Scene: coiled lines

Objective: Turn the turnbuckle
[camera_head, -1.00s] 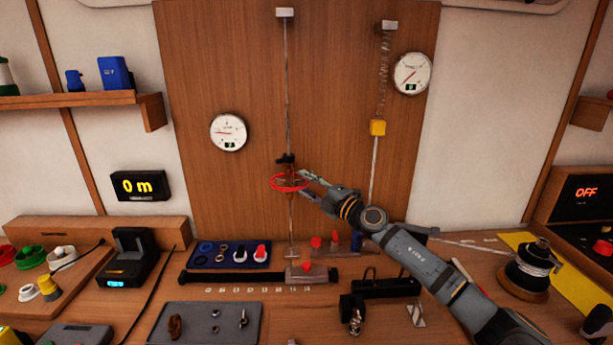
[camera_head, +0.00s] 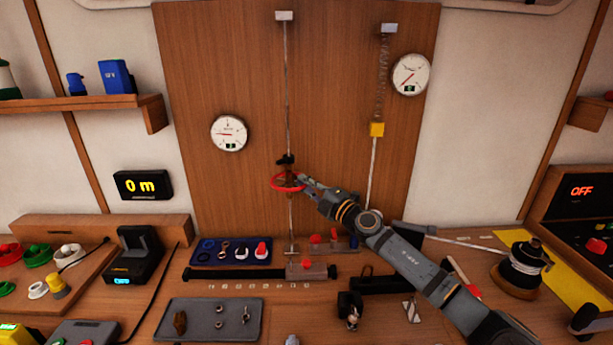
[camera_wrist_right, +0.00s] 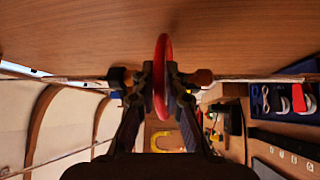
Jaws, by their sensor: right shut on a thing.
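The turnbuckle hangs on a vertical line in front of the wooden panel in the head view. Its red ring-shaped wheel (camera_head: 287,182) lies about level, below a black fitting (camera_head: 286,159). My right gripper (camera_head: 303,182) reaches in from the lower right and is shut on the right side of the red wheel's rim. In the right wrist view the red wheel (camera_wrist_right: 162,75) stands edge-on between the two fingers of the right gripper (camera_wrist_right: 160,92), which press on it from both sides. The fingers hide part of the turnbuckle there. My left gripper is not in view.
A round gauge (camera_head: 229,133) is left of the line, and another gauge (camera_head: 410,75) is at upper right.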

